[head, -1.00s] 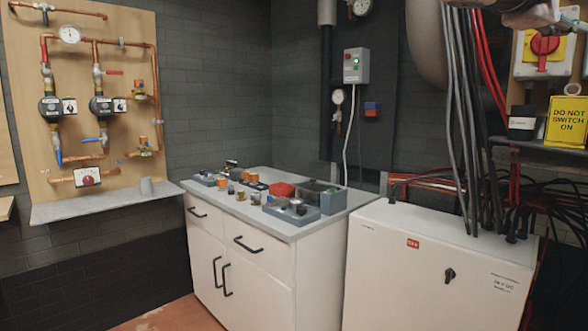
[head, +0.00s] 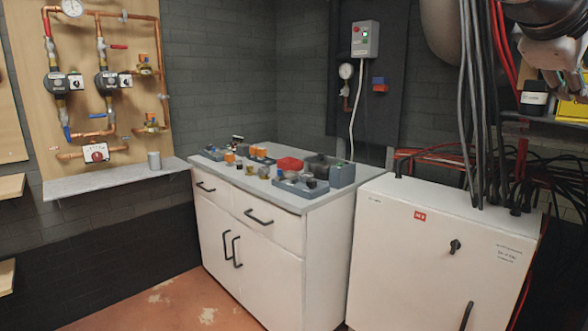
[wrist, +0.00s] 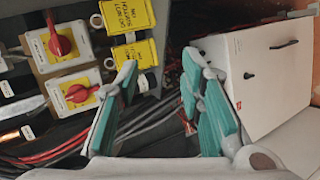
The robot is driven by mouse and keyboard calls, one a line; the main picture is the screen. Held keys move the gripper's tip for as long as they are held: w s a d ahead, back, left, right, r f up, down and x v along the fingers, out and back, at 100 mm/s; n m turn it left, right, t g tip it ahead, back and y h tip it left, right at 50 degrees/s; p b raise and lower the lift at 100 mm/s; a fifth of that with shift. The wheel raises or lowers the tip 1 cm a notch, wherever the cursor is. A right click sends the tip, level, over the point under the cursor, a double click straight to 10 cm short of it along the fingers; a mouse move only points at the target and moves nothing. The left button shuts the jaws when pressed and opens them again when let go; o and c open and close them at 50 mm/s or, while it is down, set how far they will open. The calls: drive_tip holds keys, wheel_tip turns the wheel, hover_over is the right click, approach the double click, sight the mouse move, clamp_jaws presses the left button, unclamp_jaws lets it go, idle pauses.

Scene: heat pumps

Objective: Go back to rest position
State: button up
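My gripper (wrist: 165,100) shows in the wrist view with its two teal-padded fingers spread apart and nothing between them. Behind the fingers are grey cables and the white electrical cabinet (wrist: 265,75). In the head view part of my arm and gripper shows at the top right corner, in front of the shelf and cables; the fingertips there are not clear. The same cabinet (head: 430,250) stands at the lower right of the head view.
Red rotary switches (wrist: 60,45) with yellow tags (wrist: 128,15) are on the left of the wrist view. A white cupboard (head: 250,250) bears several small parts and a grey bin (head: 342,175). A pipe board (head: 85,100) hangs at left. Floor (head: 165,305) shows in front of the cupboard.

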drive_tip(key=s+a+f+m+g+y, duration=0.1)
drive_tip(key=s+a+f+y, duration=0.3)
drive_tip(key=s+a+f, duration=0.55)
drive_tip(key=s+a+f+m+g+y, duration=0.15)
drive_tip(key=s+a+f+y, duration=0.35)
drive_tip(key=f, duration=0.8)
drive_tip(key=s+a+f+m+g+y, duration=0.1)
drive_tip(key=s+a+f+g+y, duration=0.15)
drive_tip(key=s+a+f, duration=0.75)
wheel_tip(320, 180, up, 19)
drive_tip(key=w+d+t+p, duration=0.1)
drive_tip(key=t+p, duration=0.3)
drive_tip(key=p, duration=1.3)
drive_tip(key=shift+d+y, duration=0.35)
drive_tip(key=shift+d, duration=0.35)
drive_tip(key=shift+w+f, duration=0.1)
